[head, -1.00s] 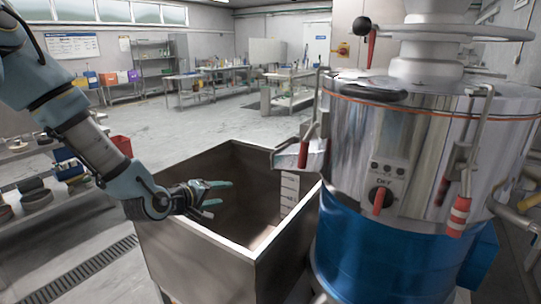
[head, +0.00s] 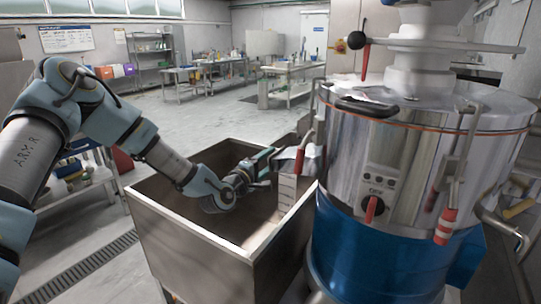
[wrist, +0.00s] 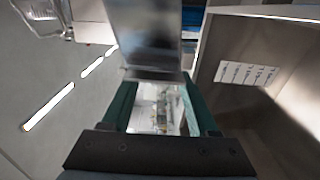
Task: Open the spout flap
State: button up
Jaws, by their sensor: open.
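The grinder (head: 345,225) is a polished steel drum on a blue base, at the right of the head view. Its steel spout (head: 313,160) sticks out to the left, over the bin, with a red-handled clamp (head: 302,148) beside it. My gripper (head: 270,160) is open, just left of the spout. In the wrist view my gripper (wrist: 158,88) has its two teal fingers apart, and a shiny metal plate (wrist: 155,50) of the spout lies just beyond and between the tips. Contact cannot be told. I cannot separate the flap's edge from the spout.
An open steel bin (head: 190,240) stands below my gripper; a white label strip (wrist: 245,73) is on its inner wall. The grinder's knob panel (head: 378,185) and another red-handled clamp (head: 446,225) are to the right.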

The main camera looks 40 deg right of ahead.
jog(key=shift+w+d, duration=0.15)
jog(key=shift+d, duration=0.4)
grip_shut()
